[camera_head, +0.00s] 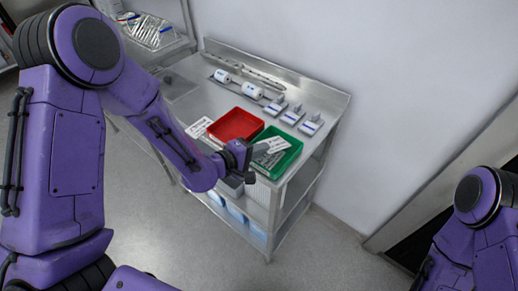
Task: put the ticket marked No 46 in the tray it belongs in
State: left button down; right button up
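A white ticket (279,143) with dark print is at the fingertips of my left gripper (260,153), over the green tray (292,161). The gripper appears shut on its near end; the number is too small to read. Another printed white ticket (199,127) lies on the steel table left of the red tray (236,125). The red tray stands beside the green one and looks empty. The green tray's floor is partly hidden by my gripper and the ticket. My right gripper is out of view; only its arm shows at lower right.
On the steel table (205,97), white rolls (252,91) and several small blue-and-white blocks (311,125) stand behind the trays. Light blue bins (236,213) sit on a lower shelf. A wall rises close behind; a bagged item (152,31) lies at upper left.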

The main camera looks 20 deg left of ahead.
pick_arm(q)
jog(key=shift+s+r, duration=0.4)
jog(key=shift+s, duration=0.15)
jog(key=c, duration=1.5)
grip_release()
jog(key=shift+o, duration=0.8)
jog(key=shift+w+f, duration=0.2)
jog(key=shift+w, duration=0.1)
jog(key=p+v, duration=0.3)
jog(key=v, duration=0.7)
jog(key=shift+s, duration=0.25)
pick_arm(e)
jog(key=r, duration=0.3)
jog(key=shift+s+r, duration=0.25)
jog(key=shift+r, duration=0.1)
pick_arm(q)
jog(key=shift+a, duration=0.1)
